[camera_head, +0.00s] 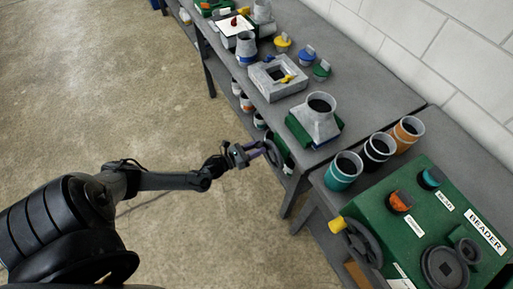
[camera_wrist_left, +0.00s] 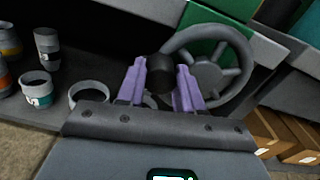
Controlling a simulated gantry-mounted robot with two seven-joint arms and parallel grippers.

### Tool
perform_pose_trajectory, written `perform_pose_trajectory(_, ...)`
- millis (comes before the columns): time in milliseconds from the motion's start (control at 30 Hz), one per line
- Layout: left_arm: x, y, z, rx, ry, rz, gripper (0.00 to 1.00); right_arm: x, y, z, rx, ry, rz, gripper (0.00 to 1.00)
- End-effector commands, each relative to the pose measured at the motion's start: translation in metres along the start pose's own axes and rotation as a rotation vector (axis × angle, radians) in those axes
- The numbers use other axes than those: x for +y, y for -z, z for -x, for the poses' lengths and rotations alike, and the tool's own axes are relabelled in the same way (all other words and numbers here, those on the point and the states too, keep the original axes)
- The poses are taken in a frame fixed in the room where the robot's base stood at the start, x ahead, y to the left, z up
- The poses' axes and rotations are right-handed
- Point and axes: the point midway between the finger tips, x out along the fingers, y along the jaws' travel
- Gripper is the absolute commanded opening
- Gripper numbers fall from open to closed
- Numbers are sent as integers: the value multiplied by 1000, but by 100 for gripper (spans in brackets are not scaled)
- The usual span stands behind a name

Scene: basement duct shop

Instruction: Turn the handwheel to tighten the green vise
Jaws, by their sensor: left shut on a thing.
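The handwheel (camera_head: 274,154) stands at the front edge of the bench, in front of the green vise (camera_head: 297,130). In the left wrist view the grey spoked handwheel (camera_wrist_left: 248,52) shows large, with green vise body (camera_wrist_left: 228,7) behind it. My left gripper (camera_head: 257,153) reaches in from the left at the wheel. Its purple fingers (camera_wrist_left: 161,85) are shut on the wheel's dark handle knob (camera_wrist_left: 160,67). A grey duct fitting (camera_head: 319,113) sits at the vise, hiding part of it. My right gripper is out of view.
A green beader machine (camera_head: 440,215) with its own crank wheel stands to the right. Teal, black and orange-rimmed cans (camera_head: 343,172) stand beside it. A square grey duct piece (camera_head: 272,92) lies farther along the bench. Open concrete floor (camera_head: 150,90) lies left.

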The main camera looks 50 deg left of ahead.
Motion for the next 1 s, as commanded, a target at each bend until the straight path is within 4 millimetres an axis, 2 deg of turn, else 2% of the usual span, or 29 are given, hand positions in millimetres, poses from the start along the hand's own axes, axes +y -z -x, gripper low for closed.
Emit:
perform_pose_trajectory(433, 0, -3, -1, -7, 1, -13, 0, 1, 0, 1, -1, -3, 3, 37)
perform_pose_trajectory(467, 0, -3, -1, -7, 1, -13, 37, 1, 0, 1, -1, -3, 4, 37)
perform_pose_trajectory(600, 0, -3, -1, -5, 0, -12, 58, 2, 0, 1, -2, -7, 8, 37)
perform_pose_trajectory(633, 0, -2, -1, -5, 0, -12, 61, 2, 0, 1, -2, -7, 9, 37)
perform_pose_trajectory(1000, 0, -1, 4, -1, 0, -11, 61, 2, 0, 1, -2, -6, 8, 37)
